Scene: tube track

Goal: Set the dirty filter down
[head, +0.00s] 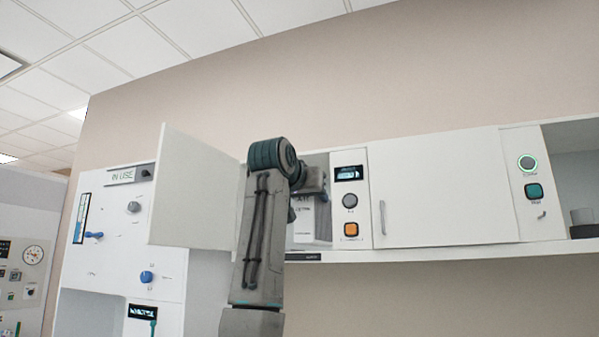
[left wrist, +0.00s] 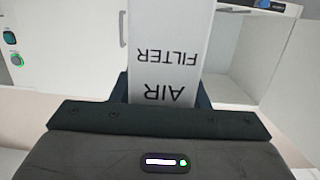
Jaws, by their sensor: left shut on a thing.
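The air filter (left wrist: 168,40) is a pale, boxy piece with dark "AIR FILTER" lettering, upside down in the left wrist view. My left gripper (left wrist: 165,98) is shut on its near end, and its far end runs out of the top of the frame. In the head view a pale piece with small lettering (head: 303,218), apparently the same filter, shows at the open cabinet bay behind my left arm. My left gripper's fingers are mostly hidden there. I cannot tell whether the filter touches a surface. My right gripper is in neither view.
An open cabinet door (head: 195,190) stands left of my arm. A panel with a display and an orange button (head: 351,230) is right of the bay, then a closed door (head: 445,190). A dark cup (head: 582,216) stands on the far-right shelf. The left wrist view shows an open white compartment (left wrist: 238,88).

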